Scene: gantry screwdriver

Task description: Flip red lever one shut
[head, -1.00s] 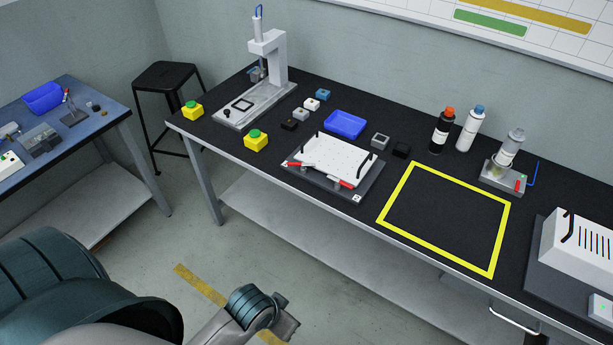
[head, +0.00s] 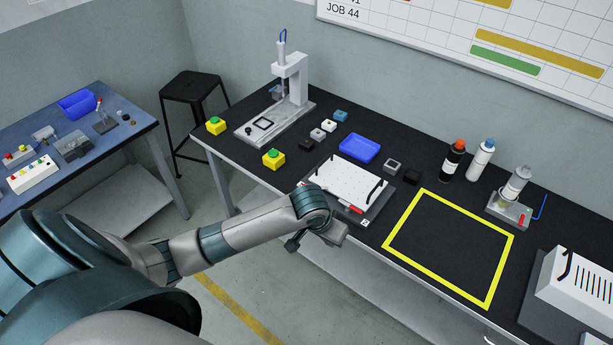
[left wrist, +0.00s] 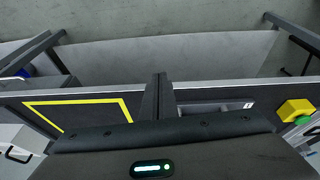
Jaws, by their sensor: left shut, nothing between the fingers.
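The fixture (head: 374,215) is a dark base with a white plate (head: 347,183) and black handles, near the front edge of the black bench. One red lever (head: 355,210) shows at its front right, near a small number tag. The lever at the front left, in the area of lever one, is hidden or nearly hidden behind my left wrist in the head view. My left gripper shows in the left wrist view as two dark fingers (left wrist: 160,80) pressed together and empty. In that view they cross the bench's front edge beside the fixture's tagged edge (left wrist: 235,104). My right gripper is not in view.
Yellow boxes with green buttons (head: 273,158) stand left of the fixture, and a blue tray (head: 360,148) behind it. A press stand (head: 290,85) is at the back left. The yellow-outlined area (head: 448,246) to the right is clear. Bottles (head: 453,160) stand behind it.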

